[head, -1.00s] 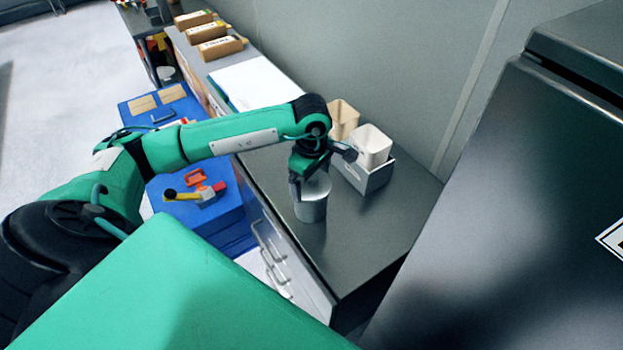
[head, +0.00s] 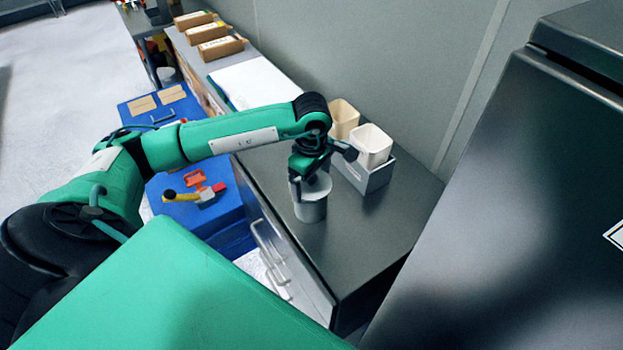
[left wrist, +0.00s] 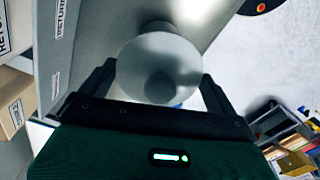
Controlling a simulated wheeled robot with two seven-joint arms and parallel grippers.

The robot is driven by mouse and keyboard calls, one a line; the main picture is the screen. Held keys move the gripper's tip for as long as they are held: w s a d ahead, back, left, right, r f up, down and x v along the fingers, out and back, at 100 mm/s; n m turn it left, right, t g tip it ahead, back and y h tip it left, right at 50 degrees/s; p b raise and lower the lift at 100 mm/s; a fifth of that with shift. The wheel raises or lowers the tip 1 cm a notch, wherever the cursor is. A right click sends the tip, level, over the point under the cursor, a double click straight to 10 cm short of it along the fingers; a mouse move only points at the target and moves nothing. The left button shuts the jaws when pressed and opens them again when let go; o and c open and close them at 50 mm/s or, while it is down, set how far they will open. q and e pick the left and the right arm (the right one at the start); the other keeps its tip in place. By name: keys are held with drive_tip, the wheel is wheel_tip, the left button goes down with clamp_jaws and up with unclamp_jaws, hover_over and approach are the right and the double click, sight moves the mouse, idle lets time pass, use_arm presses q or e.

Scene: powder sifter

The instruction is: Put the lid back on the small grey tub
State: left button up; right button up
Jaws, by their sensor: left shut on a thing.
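The small grey tub (head: 310,211) stands upright on the dark counter in the head view, below my left gripper (head: 309,182). Its round grey lid (left wrist: 158,62) fills the space between the fingers of my left gripper (left wrist: 158,80) in the left wrist view, one finger on each side. My left gripper is shut on the lid. In the head view the lid appears at the tub's top, partly hidden by the gripper; I cannot tell whether it is fully seated. My right gripper is not in view.
A grey holder (head: 372,178) with a white cup (head: 371,146) and a beige cup (head: 343,118) stands close behind the tub. A blue surface (head: 225,215) with toy-like tools lies left of the counter. A dark cabinet (head: 510,200) rises at right. The counter's front right is clear.

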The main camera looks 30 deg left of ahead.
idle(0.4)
use_arm(q)
drive_tip(key=o, duration=0.6)
drive_tip(key=shift+o, duration=0.2)
drive_tip(key=shift+r+p, duration=1.25)
drive_tip(key=shift+r, duration=2.25)
clamp_jaws()
